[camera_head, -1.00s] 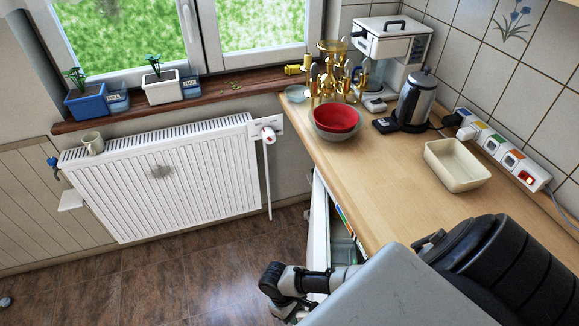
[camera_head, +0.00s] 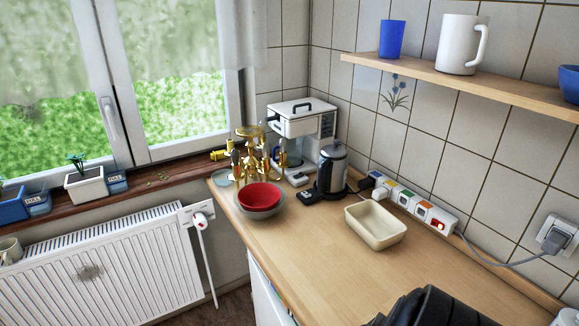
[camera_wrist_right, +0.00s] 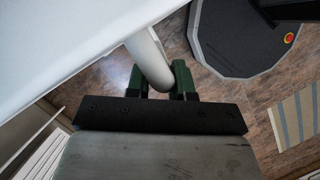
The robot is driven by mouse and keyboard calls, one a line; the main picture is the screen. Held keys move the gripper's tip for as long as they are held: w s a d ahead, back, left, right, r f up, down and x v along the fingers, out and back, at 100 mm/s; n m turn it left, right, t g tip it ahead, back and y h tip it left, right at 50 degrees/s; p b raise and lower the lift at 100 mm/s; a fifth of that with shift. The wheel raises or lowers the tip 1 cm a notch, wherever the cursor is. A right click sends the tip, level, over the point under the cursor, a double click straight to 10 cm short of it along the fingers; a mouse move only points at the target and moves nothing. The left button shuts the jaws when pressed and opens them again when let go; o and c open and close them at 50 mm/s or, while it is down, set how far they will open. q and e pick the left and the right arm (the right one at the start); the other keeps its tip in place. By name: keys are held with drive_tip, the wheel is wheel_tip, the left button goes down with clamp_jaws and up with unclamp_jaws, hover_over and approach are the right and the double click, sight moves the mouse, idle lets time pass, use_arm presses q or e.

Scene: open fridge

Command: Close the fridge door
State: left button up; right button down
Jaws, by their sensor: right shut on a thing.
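The fridge door (camera_head: 268,300) shows in the head view only as a white strip below the counter's left edge; most of it is outside the picture. In the right wrist view a large white panel (camera_wrist_right: 70,45), which looks like the door, fills the upper left. A pale round bar, the door handle (camera_wrist_right: 149,58), stands in front of it. My right gripper (camera_wrist_right: 159,70) has a dark green finger on each side of the handle and is shut on it. My left gripper is in neither view.
The wooden counter (camera_head: 300,275) holds a red bowl (camera_head: 259,195), a kettle (camera_head: 332,170) and a beige tray (camera_head: 376,226). A white radiator (camera_head: 120,265) stands under the window. Brown floor (camera_wrist_right: 240,100) lies below the gripper.

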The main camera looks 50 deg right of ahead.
drive_tip(key=shift+s, duration=0.25)
drive_tip(key=c, duration=1.1)
unclamp_jaws()
drive_tip(key=shift+o, duration=0.2)
drive_tip(key=shift+r, duration=0.1)
drive_tip(key=shift+w, duration=0.1)
drive_tip(key=shift+w+a+r, duration=0.1)
drive_tip(key=shift+w+r, duration=0.05)
drive_tip(key=shift+r, duration=0.1)
drive_tip(key=v, duration=1)
drive_tip(key=shift+a, duration=0.1)
